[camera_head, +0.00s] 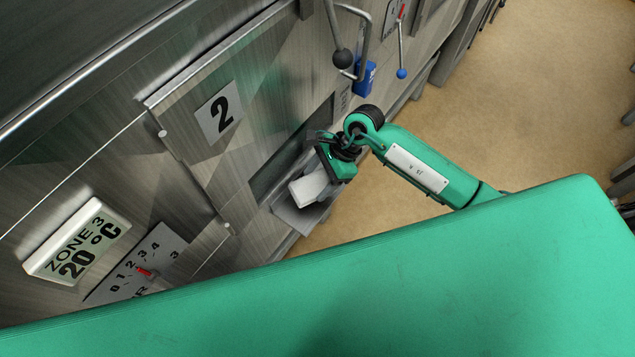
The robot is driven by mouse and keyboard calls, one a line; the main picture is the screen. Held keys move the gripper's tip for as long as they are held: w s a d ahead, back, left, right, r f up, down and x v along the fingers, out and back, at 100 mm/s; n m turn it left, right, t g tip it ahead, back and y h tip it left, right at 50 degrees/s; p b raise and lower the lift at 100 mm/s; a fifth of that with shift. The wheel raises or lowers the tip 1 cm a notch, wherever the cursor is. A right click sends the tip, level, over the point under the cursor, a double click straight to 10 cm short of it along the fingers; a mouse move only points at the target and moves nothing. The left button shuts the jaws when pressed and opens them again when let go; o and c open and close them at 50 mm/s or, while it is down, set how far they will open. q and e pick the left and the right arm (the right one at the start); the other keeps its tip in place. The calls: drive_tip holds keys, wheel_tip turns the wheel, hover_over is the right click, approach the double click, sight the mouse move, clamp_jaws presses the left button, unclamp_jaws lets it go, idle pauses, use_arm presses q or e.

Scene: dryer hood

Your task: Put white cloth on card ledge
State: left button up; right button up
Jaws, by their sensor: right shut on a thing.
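My right gripper (332,164) reaches in from the right to the front of the metal machine. It is shut on a small white cloth (311,186), which looks like a folded block. The cloth is over a grey metal ledge (294,217) that juts out below a dark slot in the machine front. I cannot tell whether the cloth touches the ledge. The fingertips are partly hidden by the gripper body. My left gripper is not in view.
A panel marked 2 (219,112) is left of the ledge. A black-knobbed lever (343,58) and a blue-knobbed lever (402,72) stick out above. A zone display (77,242) and a dial plate (137,264) are lower left. The tan floor (540,110) is open at right.

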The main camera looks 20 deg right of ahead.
sight(318, 189)
drive_tip(key=shift+s+f, duration=0.1)
drive_tip(key=shift+f, duration=0.55)
wheel_tip(318, 189, down, 3)
drive_tip(key=shift+f+p, duration=0.1)
drive_tip(key=shift+p, duration=0.95)
drive_tip(key=shift+a+f, duration=0.1)
drive_tip(key=shift+f, duration=0.25)
drive_tip(key=o, duration=1.1)
drive_tip(key=shift+c, duration=0.2)
